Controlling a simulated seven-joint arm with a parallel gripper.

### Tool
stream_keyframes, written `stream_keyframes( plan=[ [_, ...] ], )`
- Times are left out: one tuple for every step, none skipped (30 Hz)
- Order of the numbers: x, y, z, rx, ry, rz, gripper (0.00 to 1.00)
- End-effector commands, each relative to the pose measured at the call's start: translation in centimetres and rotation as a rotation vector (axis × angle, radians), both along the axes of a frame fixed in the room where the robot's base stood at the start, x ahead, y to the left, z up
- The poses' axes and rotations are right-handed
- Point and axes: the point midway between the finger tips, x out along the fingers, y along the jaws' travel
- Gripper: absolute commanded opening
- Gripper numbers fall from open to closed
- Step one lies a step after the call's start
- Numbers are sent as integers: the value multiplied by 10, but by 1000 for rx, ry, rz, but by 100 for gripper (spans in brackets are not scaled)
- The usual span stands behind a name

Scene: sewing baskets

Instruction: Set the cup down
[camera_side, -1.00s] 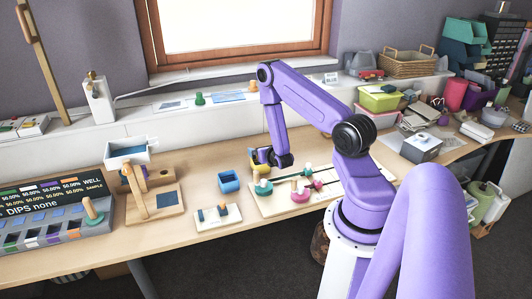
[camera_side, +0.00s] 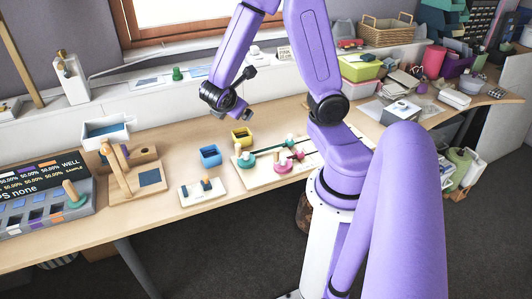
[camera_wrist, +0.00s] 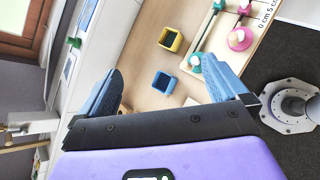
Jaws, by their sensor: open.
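The yellow square cup (camera_side: 241,137) stands upright on the table, just left of the white board; the wrist view shows it empty from above (camera_wrist: 161,41). A blue square cup (camera_side: 210,156) stands in front and to the left of it, apart from it. It also shows in the wrist view (camera_wrist: 156,84), between my fingers in the picture but far below them. My gripper (camera_side: 236,112) is raised above and behind the cups. In the wrist view my gripper (camera_wrist: 168,82) has its two blue fingers wide apart with nothing between them.
A white board with green and pink pieces (camera_side: 246,183) lies to the right of the cups. A small white block holder (camera_side: 190,197) is in front. A wooden stand (camera_side: 122,190) and a grey tray (camera_side: 45,219) stand left. Bare table lies between.

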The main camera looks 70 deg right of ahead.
Motion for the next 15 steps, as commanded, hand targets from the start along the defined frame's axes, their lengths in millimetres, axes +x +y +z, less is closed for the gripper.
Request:
stream_keyframes(
  plan=[
    [-13, 20, 2, 89, -18, -13, 100],
    [-21, 32, 2, 142, -22, -25, 100],
    [-32, 47, 2, 213, -25, -41, 100],
    [-41, 59, 2, 269, -24, -52, 100],
    [-50, 70, 2, 326, -21, -62, 100],
    [-63, 86, 2, 401, -14, -73, 100],
    [-72, 97, 3, 459, -7, -82, 100],
    [-82, 109, 3, 515, 3, -90, 100],
    [-95, 123, 5, 588, 18, -102, 100],
    [-105, 132, 6, 637, 32, -110, 100],
    [-114, 141, 7, 685, 47, -116, 100],
    [-125, 152, 10, 744, 65, -125, 100],
    [-133, 159, 12, 783, 81, -131, 100],
    [-140, 166, 13, 818, 94, -138, 100],
    [-148, 173, 16, 856, 111, -144, 100]
  ],
)
